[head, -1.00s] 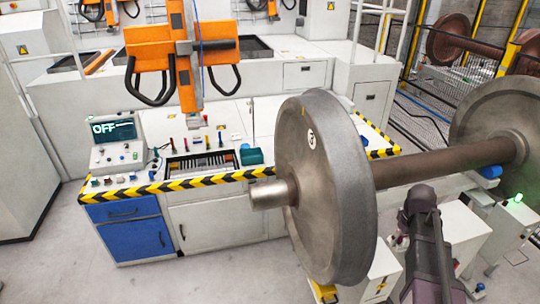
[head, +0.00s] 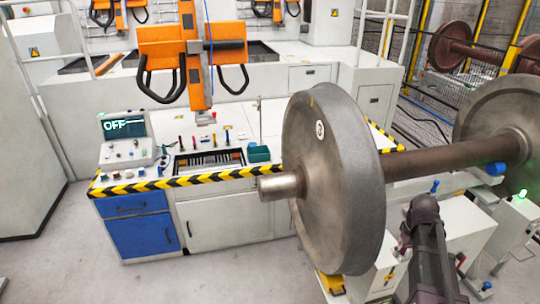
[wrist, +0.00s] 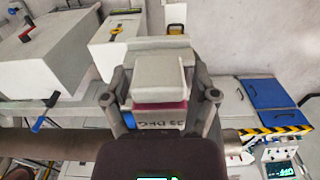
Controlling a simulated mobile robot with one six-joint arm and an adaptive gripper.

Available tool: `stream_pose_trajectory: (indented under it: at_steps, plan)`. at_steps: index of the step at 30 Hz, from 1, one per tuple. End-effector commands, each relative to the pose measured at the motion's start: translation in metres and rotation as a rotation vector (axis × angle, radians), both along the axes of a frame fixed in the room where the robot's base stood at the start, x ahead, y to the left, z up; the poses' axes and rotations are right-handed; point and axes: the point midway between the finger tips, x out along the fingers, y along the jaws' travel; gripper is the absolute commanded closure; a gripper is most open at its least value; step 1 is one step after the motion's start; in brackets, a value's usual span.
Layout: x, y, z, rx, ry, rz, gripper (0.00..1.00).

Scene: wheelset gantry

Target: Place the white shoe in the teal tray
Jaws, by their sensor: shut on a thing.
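The teal tray (head: 259,153) sits on the white workbench behind the striped front edge, just left of the big wheel in the head view. In the wrist view my gripper (wrist: 162,100) is shut on the white shoe (wrist: 158,72), a pale blocky piece with a dark red band below it. One finger shows on each side of it. My gripper and the shoe do not show in the head view, where only a dark part of my arm is seen at the lower right. The tray cannot be made out in the wrist view.
A large steel wheel (head: 338,185) on a thick axle (head: 445,157) stands between my arm and the workbench. An orange lifting device (head: 192,50) hangs above the bench. A control panel reading OFF (head: 124,127) and a slotted holder (head: 208,161) lie left of the tray. Floor at front left is clear.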

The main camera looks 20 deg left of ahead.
Motion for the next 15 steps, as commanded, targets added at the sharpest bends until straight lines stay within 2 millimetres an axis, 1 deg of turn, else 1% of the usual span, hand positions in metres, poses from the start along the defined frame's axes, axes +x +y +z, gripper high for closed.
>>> stream_pose_trajectory:
  at_steps: [1, 15]
  plan:
    - [0.0, -0.001, -0.013, 0.0, 0.0, -0.001, 0.81]
    - [0.0, -0.005, -0.077, 0.0, 0.0, -0.006, 0.81]
